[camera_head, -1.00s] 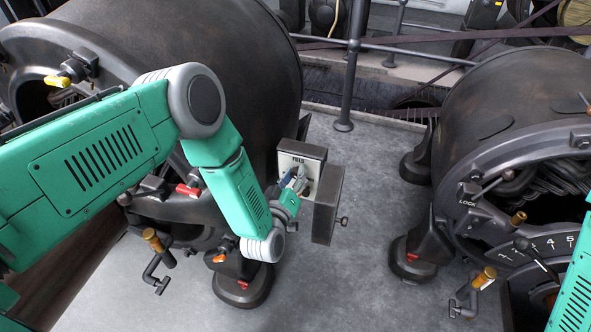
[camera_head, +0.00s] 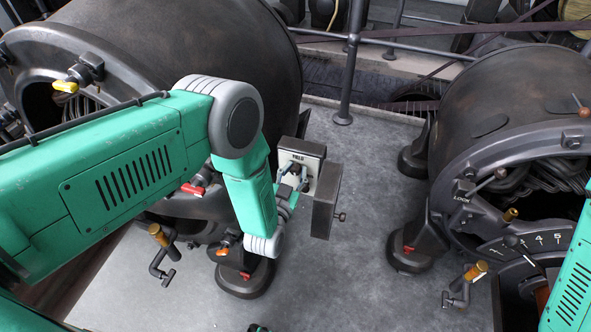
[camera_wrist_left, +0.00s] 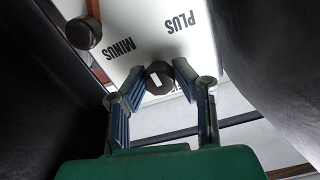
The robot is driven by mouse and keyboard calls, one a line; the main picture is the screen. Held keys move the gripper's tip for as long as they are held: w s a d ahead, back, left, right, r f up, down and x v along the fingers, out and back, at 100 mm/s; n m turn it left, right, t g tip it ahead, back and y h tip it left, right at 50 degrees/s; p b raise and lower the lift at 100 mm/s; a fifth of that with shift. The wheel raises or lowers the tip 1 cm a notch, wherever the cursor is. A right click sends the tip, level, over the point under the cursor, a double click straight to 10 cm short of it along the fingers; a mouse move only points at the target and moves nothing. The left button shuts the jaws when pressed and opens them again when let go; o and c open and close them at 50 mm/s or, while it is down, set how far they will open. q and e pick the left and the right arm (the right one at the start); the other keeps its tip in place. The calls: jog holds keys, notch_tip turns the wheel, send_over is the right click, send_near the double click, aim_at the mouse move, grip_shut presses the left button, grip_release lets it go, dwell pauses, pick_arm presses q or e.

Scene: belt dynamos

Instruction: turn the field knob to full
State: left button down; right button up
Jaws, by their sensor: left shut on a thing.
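The field box (camera_head: 300,150), with FIELD lettered on its white panel, sits on the side of the large left dynamo, its grey door (camera_head: 325,200) swung open. My left gripper (camera_head: 297,178) is inside the box opening. In the left wrist view my left gripper (camera_wrist_left: 160,70) has its two fingertips on either side of a dark round field knob (camera_wrist_left: 159,76) with a white mark, shut on it. The white panel (camera_wrist_left: 150,35) behind it reads PLUS and MINUS, upside down. The FIELD lettering is mostly hidden there.
The left dynamo (camera_head: 190,50) stands close behind my left arm. The right dynamo (camera_head: 520,90) has a LOCK label and a numbered scale. Grey floor (camera_head: 350,260) lies open between them. A dark railing post (camera_head: 351,70) stands at the back.

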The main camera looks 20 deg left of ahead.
pick_arm(q)
jog(key=shift+s+f+m, duration=0.1)
jog(key=shift+f+m, duration=0.05)
jog(key=shift+m, duration=0.25)
jog(key=c, duration=1.3)
grip_release()
jog(key=s, duration=1.2)
jog(key=shift+a, duration=0.15)
